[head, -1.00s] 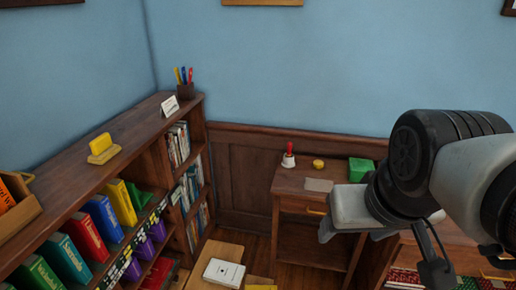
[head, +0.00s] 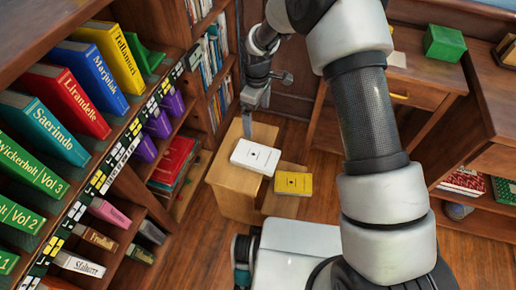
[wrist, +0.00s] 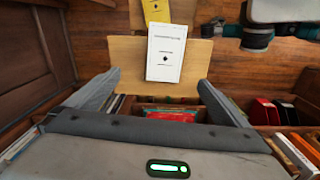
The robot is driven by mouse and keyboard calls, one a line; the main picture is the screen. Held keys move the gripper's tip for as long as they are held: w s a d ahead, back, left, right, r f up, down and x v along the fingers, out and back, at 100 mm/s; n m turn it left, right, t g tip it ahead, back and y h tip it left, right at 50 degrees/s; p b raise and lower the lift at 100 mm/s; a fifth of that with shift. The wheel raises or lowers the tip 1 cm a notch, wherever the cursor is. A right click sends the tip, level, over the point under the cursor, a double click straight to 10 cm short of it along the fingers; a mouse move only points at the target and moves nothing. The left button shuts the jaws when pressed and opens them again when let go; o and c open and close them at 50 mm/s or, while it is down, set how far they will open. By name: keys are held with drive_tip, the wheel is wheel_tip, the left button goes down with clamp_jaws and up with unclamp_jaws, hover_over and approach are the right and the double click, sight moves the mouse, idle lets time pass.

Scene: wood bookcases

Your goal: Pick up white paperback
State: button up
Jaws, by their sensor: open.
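The white paperback (head: 255,157) lies flat on the top of a small wooden step stool (head: 234,184), its cover up with small dark print. In the wrist view the paperback (wrist: 166,52) shows ahead of and between the fingertips, with a gap to it. My gripper (head: 254,112) is open and empty, above the far left side of the stool in the head view. In the wrist view both fingers of my gripper (wrist: 158,80) are spread wide. One finger looks close to the book's far edge in the head view; I cannot tell whether they touch.
A yellow book (head: 293,183) lies on the stool's lower step. A tall bookcase (head: 128,185) with many books stands close on the left. A wooden desk (head: 415,88) with a green box (head: 444,43) is at the back right. Wooden floor is free at the right front.

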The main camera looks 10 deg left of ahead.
drive_tip(key=b, duration=0.3)
hover_over(256, 155)
drive_tip(key=shift+n, duration=0.3)
drive_tip(key=f, duration=1.6)
drive_tip(key=shift+w+a, duration=0.3)
drive_tip(key=shift+a, duration=0.05)
drive_tip(key=shift+s+d+f+b, duration=0.1)
drive_tip(key=shift+f+b, duration=0.25)
drive_tip(key=shift+f, duration=0.55)
drive_tip(key=shift+s+d+f+b, duration=0.15)
drive_tip(key=shift+f+b, duration=0.2)
drive_tip(key=shift+f, duration=0.55)
drive_tip(key=shift+s+d+f+b, duration=0.1)
drive_tip(key=shift+f+b, duration=0.25)
drive_tip(key=shift+f, duration=0.55)
drive_tip(key=shift+r, duration=0.1)
drive_tip(key=shift+c, duration=0.3)
drive_tip(key=c, duration=1.1)
drive_tip(key=shift+c, duration=0.2)
drive_tip(key=shift+w+r, duration=0.1)
